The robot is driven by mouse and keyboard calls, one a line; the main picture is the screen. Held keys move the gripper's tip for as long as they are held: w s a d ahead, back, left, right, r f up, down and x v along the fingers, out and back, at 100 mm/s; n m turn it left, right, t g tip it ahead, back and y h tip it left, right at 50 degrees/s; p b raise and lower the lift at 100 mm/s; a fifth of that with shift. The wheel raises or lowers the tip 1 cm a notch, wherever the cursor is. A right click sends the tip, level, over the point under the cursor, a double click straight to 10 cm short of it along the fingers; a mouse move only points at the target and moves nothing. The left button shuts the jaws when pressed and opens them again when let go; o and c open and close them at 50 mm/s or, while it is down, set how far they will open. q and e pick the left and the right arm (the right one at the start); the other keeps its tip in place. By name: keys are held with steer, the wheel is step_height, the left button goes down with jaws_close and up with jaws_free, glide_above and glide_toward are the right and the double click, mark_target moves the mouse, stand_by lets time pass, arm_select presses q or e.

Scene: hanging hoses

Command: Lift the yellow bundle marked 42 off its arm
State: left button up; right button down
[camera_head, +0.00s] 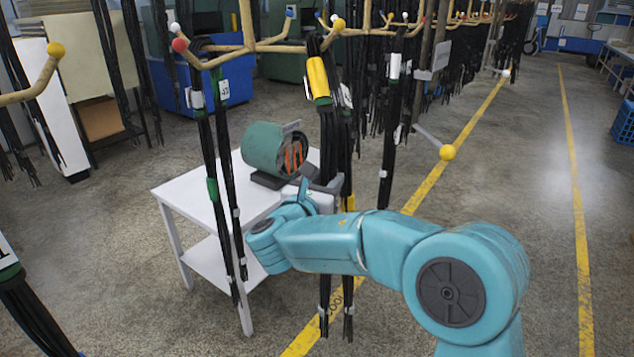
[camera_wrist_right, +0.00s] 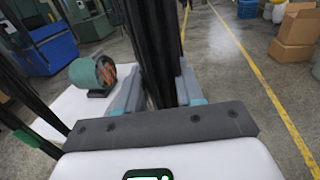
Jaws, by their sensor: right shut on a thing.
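A bundle of black hoses with a yellow sleeve (camera_head: 318,80) hangs upright from a pale branched arm (camera_head: 290,46) in the middle of the head view. A white tag beside it is too small to read. My right gripper (camera_head: 322,188) is around the hoses well below the sleeve. In the right wrist view the black hoses (camera_wrist_right: 155,45) run between the two fingers of the right gripper (camera_wrist_right: 157,92), which is shut on them. The yellow sleeve is out of that view. My left gripper is not in view.
Other black bundles (camera_head: 212,150) with white and green bands hang close on the left, and another (camera_head: 392,100) on the right. A white table (camera_head: 180,195) with a green motor (camera_head: 265,148) stands behind. A yellow-tipped arm (camera_head: 447,152) sticks out to the right.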

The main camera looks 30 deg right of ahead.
steer(key=s+d+b, duration=0.2)
steer(key=s, duration=0.4)
steer(key=shift+d+b, duration=0.3)
steer(key=shift+d, duration=0.05)
steer(key=shift+s, duration=0.1)
